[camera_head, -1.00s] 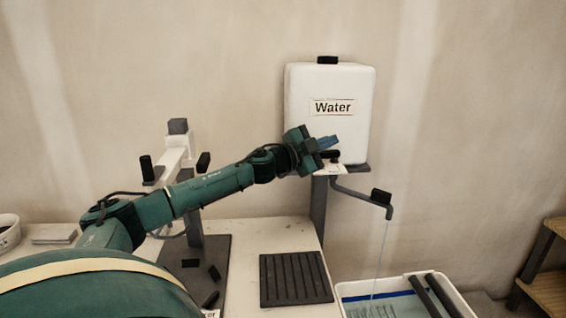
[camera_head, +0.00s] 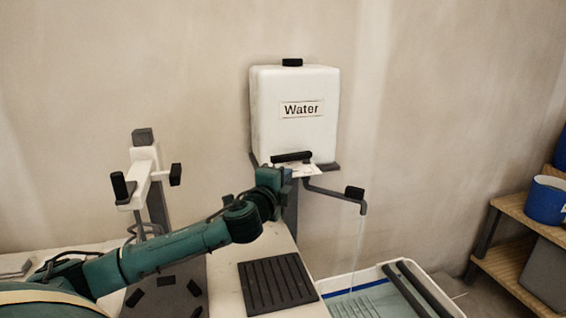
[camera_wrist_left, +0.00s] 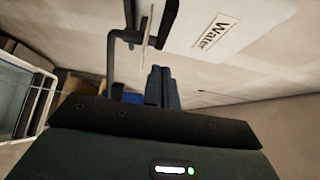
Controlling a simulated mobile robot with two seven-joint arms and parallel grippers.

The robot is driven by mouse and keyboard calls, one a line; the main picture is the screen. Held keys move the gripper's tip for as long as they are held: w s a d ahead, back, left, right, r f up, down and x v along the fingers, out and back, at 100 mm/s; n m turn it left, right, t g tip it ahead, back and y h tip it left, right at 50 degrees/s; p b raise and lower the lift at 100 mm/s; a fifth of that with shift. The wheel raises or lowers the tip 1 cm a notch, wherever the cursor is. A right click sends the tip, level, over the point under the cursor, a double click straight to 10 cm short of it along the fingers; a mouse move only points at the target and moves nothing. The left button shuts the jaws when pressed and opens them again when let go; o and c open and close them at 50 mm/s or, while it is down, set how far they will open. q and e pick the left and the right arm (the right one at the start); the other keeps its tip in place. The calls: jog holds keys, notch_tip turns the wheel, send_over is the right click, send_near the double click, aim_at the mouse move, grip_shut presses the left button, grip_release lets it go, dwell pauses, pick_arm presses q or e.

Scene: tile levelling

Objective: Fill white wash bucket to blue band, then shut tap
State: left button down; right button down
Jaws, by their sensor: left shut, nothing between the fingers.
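The white wash bucket (camera_head: 453,292) stands at the lower right, cut off by the picture edge; its inside shows a blue band (camera_head: 350,294) and ribbed surface. A thin stream (camera_head: 358,242) falls into it from the grey spout (camera_head: 338,195). The exact water level is hard to tell. The white water tank (camera_head: 295,125) has a black tap handle (camera_head: 291,156) at its lower front. My left gripper (camera_head: 288,178) is shut and empty, just below the handle and apart from it as far as I can tell. Its closed fingers (camera_wrist_left: 161,88) show in the left wrist view.
A black ribbed mat (camera_head: 277,284) lies on the pale bench. A white and grey stand (camera_head: 148,180) rises behind my left arm. Two dark bars (camera_head: 420,288) cross the bucket. Wooden shelves (camera_head: 510,255) with a blue bucket (camera_head: 546,200) stand at right.

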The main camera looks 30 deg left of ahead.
aim_at(290, 159)
pick_arm(q)
jog(key=shift+w+a+p, duration=0.2)
jog(key=shift+w+a, duration=0.5)
jog(key=shift+w, duration=0.25)
jog(key=shift+w+a+p, duration=0.15)
jog(key=shift+w+a, duration=0.5)
jog(key=shift+w, duration=0.3)
jog(key=shift+w+a+p, duration=0.2)
jog(key=shift+w+a, duration=0.5)
jog(key=shift+w, duration=0.25)
pick_arm(e)
jog(key=shift+r, duration=0.1)
jog(key=shift+d, duration=0.1)
